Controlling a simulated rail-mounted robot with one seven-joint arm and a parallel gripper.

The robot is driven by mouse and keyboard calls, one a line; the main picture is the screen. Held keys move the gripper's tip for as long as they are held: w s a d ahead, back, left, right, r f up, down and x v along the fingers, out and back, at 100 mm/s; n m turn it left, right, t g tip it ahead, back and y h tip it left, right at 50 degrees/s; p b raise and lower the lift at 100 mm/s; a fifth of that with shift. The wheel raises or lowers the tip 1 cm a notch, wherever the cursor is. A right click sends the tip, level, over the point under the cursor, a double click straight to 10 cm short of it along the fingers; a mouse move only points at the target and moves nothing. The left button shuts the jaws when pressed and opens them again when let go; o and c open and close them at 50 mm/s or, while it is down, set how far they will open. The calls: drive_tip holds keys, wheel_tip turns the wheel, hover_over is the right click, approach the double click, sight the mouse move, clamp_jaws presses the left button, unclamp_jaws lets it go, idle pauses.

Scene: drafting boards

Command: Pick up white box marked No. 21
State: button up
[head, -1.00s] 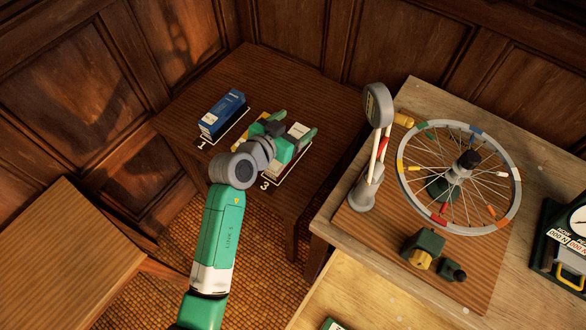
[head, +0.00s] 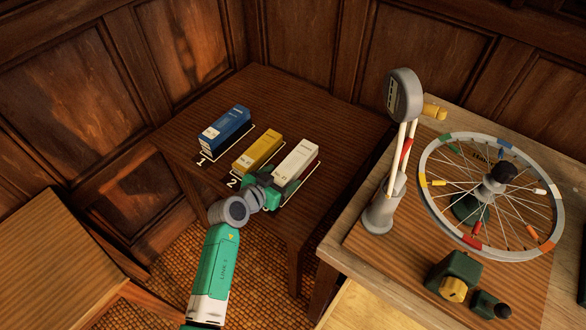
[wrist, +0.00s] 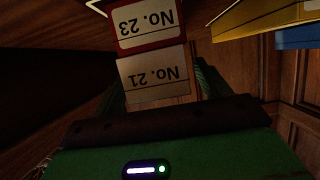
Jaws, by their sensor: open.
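The white box marked No. 21 (head: 297,158) lies on the dark table, apparently on top of a red box (head: 314,168) whose edge shows below it. In the wrist view, the No. 21 label (wrist: 155,75) faces me, and the red-framed No. 23 label (wrist: 146,25) adjoins it in the inverted picture. My gripper (head: 268,187) is at the near end of the white box. In the wrist view its open fingers (wrist: 160,84) stand on either side of the No. 21 end. I cannot tell whether they touch it.
A yellow box (head: 257,148) lies left of the white one by number 2. A blue box (head: 225,127) lies farther left by number 1. A workbench on the right holds a spoked wheel (head: 482,190) and a gauge stand (head: 400,150). Wood panelling closes the back.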

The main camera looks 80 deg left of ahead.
drive_tip(key=shift+x, duration=1.15)
drive_tip(key=c, duration=1.2)
drive_tip(key=shift+r, duration=0.1)
drive_tip(key=shift+r, duration=0.4)
wheel_tip(320, 180, up, 3)
drive_tip(key=shift+s+d+r+p, duration=0.1)
drive_tip(key=shift+p, duration=0.85)
drive_tip(key=s+d+p, duration=0.1)
drive_tip(key=s+d, duration=0.2)
drive_tip(key=d, duration=0.4)
drive_tip(key=s+d+p, duration=0.1)
drive_tip(key=s+d, duration=0.2)
drive_tip(key=d, duration=0.4)
drive_tip(key=shift+s+d+r+p, duration=0.15)
drive_tip(key=shift+s+r+p, duration=0.25)
drive_tip(key=shift+r, duration=0.1)
